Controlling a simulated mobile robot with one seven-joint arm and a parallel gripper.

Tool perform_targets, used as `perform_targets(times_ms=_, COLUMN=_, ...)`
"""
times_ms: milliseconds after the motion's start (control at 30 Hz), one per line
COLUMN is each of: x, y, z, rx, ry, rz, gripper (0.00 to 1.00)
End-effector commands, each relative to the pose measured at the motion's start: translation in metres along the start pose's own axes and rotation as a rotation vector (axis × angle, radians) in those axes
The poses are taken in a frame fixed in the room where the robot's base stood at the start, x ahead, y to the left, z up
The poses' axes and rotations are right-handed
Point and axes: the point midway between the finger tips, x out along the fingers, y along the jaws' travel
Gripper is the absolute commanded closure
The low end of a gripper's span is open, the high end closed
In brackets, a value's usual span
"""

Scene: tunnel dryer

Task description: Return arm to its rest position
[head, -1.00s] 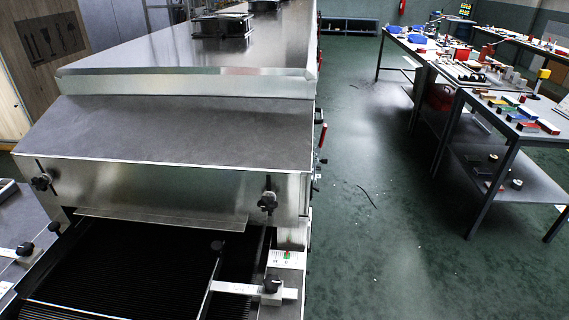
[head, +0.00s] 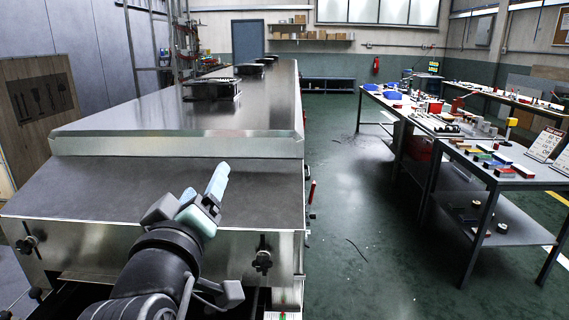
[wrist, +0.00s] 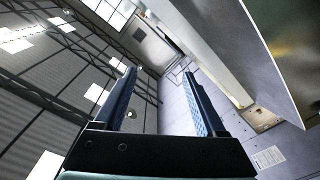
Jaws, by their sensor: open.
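My gripper (head: 212,192) shows in the head view at the lower middle, in front of the sloped metal hood of the tunnel dryer (head: 95,188). My dark arm rises to it from the bottom edge. In the wrist view my gripper (wrist: 158,95) has its two blue fingers wide apart with nothing between them. The wrist view looks up past the fingers at the wall and ceiling. The dryer's belt at the bottom of the head view is mostly hidden by my arm and the frame edge.
Black knobs (head: 262,260) stick out of the dryer's front. Workbenches (head: 490,182) with colored blocks and tools stand on the right. The green floor (head: 375,240) between them and the dryer is clear apart from small scraps.

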Motion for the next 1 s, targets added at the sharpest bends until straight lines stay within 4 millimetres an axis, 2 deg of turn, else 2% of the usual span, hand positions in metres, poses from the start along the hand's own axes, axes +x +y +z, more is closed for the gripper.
perform_targets(times_ms=33, x=-0.011, y=0.037, z=-0.016, rx=0.097, ry=0.084, rz=0.056, gripper=0.27)
perform_targets(times_ms=100, x=-0.031, y=0.082, z=-0.038, rx=0.226, ry=0.208, rz=0.116, gripper=0.27)
perform_targets(times_ms=167, x=-0.053, y=0.118, z=-0.055, rx=0.325, ry=0.319, rz=0.163, gripper=0.27)
perform_targets(times_ms=200, x=-0.071, y=0.141, z=-0.066, rx=0.385, ry=0.395, rz=0.19, gripper=0.27)
perform_targets(times_ms=267, x=-0.101, y=0.174, z=-0.081, rx=0.467, ry=0.513, rz=0.228, gripper=0.27)
perform_targets(times_ms=300, x=-0.122, y=0.194, z=-0.09, rx=0.516, ry=0.593, rz=0.249, gripper=0.27)
perform_targets(times_ms=367, x=-0.158, y=0.221, z=-0.103, rx=0.581, ry=0.717, rz=0.274, gripper=0.27)
perform_targets(times_ms=400, x=-0.183, y=0.236, z=-0.111, rx=0.618, ry=0.801, rz=0.287, gripper=0.27)
perform_targets(times_ms=433, x=-0.173, y=0.246, z=-0.131, rx=0.616, ry=0.778, rz=0.273, gripper=0.27)
perform_targets(times_ms=500, x=-0.17, y=0.26, z=-0.151, rx=0.613, ry=0.769, rz=0.27, gripper=0.27)
perform_targets(times_ms=700, x=-0.168, y=0.291, z=-0.194, rx=0.611, ry=0.765, rz=0.27, gripper=0.27)
perform_targets(times_ms=833, x=-0.167, y=0.302, z=-0.209, rx=0.61, ry=0.763, rz=0.269, gripper=0.27)
perform_targets(times_ms=1000, x=-0.166, y=0.306, z=-0.215, rx=0.609, ry=0.762, rz=0.269, gripper=0.27)
